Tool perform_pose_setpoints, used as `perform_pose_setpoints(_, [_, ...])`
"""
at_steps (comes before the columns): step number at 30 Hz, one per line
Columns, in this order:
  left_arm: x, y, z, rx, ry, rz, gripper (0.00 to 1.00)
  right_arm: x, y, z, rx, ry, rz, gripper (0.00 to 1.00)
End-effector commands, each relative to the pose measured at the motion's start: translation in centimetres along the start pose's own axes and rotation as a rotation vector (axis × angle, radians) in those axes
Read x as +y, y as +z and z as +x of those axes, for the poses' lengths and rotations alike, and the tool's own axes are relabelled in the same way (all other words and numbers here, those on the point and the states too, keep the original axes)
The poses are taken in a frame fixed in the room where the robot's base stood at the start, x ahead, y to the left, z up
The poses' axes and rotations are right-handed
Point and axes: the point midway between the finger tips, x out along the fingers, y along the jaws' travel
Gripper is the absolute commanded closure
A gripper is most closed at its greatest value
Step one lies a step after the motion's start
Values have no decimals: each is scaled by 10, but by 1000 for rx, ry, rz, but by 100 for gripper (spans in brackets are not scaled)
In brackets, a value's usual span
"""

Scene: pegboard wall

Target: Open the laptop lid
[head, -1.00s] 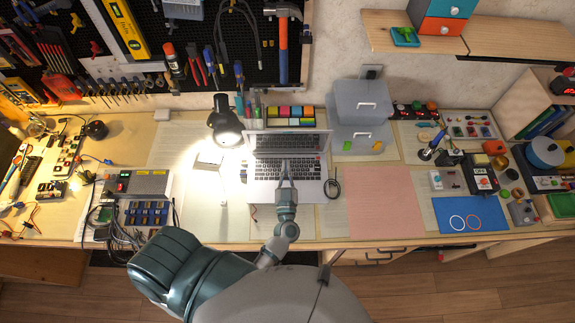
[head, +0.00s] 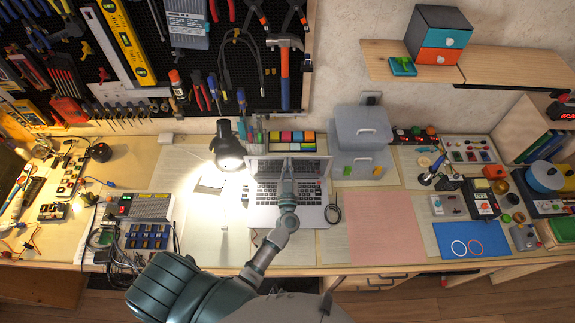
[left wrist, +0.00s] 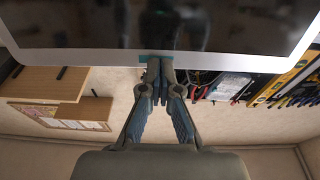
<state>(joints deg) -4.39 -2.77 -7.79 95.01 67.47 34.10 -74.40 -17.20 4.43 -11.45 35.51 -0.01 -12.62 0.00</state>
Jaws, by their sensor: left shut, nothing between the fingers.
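The silver laptop (head: 262,215) sits on the bench with its keyboard bare and its lid (head: 265,168) raised, the dark screen facing me. In the left wrist view the lid (left wrist: 80,57) crosses the top, screen side visible. My left gripper (head: 287,163) is shut and empty, in front of the lid near its upper edge in the head view. In the left wrist view its closed fingertips (left wrist: 155,78) are close to the lid's silver rim, by a small teal patch (left wrist: 157,58). I cannot tell whether they touch. My right gripper is not in view.
A lit desk lamp (head: 228,150) stands left of the laptop. Grey storage boxes (head: 362,130) stand behind it to the right. A black cable loop (head: 333,213) lies at its right side. A pink mat (head: 382,228) leaves clear room further right.

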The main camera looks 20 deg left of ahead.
Motion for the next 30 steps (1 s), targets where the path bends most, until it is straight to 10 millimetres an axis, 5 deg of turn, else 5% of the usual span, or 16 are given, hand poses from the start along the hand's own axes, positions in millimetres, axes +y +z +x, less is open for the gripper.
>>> perform_pose_setpoints(7, [1, -7, 40, 2, -1, 2, 100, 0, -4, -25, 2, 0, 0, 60])
perform_pose_setpoints(13, [0, 3, 76, 1, 0, 0, 100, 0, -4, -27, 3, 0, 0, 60])
perform_pose_setpoints(30, [0, 3, 82, -1, 1, -1, 100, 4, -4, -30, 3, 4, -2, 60])
